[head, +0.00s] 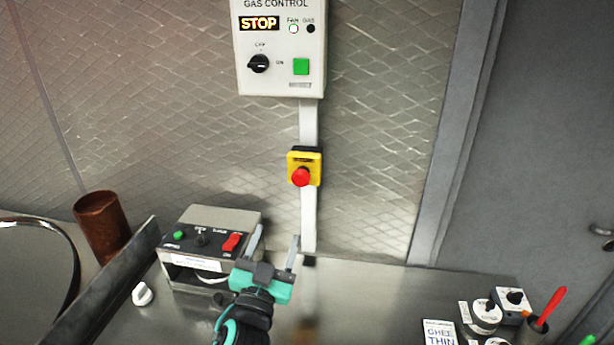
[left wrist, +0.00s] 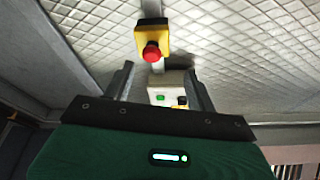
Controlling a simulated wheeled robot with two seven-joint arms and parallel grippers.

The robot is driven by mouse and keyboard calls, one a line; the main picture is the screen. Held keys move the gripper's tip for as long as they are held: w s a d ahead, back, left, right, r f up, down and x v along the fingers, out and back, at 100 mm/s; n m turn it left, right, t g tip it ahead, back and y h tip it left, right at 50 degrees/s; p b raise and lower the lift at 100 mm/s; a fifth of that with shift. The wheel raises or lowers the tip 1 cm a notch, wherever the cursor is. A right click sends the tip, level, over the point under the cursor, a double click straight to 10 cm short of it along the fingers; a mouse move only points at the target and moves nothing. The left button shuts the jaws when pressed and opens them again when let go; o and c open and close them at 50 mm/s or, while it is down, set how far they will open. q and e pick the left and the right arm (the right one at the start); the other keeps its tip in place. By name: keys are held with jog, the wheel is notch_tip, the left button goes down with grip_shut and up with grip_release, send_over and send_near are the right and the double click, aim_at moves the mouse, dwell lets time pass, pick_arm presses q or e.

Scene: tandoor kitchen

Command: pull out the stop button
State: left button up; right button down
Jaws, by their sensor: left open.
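The stop button (head: 301,177) is a red round knob on a yellow box (head: 313,156) fixed to the wall, below the gas control panel. In the left wrist view the red button (left wrist: 152,52) shows above and beyond the fingertips, on its yellow box (left wrist: 153,33). My left gripper (head: 275,243) is open and empty, below the button and apart from it. Its two fingers also show in the left wrist view (left wrist: 160,82), pointing up toward the wall. My right gripper does not show.
The white gas control panel (head: 281,50) hangs above, with a lit STOP sign, a black knob and a green button. A grey switch box (head: 211,224) stands on the counter left of my gripper. A copper cup (head: 102,227) stands farther left. The wall around the button is clear.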

aim_at(299, 182)
pick_arm(q)
jog(key=shift+m+t+h, duration=0.3)
jog(key=shift+m+h, duration=0.2)
jog(key=p+x, duration=0.1)
jog(key=x, duration=0.3)
jog(key=r+p+x, duration=0.1)
jog(key=p+x, duration=0.1)
jog(key=x, duration=0.3)
jog(key=s+d+p+x, duration=0.1)
jog(key=x, duration=0.4)
jog(key=shift+r, duration=0.25)
jog(key=shift+w+d+p, duration=0.15)
jog(key=shift+w+p, duration=0.05)
jog(key=shift+p, duration=0.1)
jog(key=shift+w, duration=0.15)
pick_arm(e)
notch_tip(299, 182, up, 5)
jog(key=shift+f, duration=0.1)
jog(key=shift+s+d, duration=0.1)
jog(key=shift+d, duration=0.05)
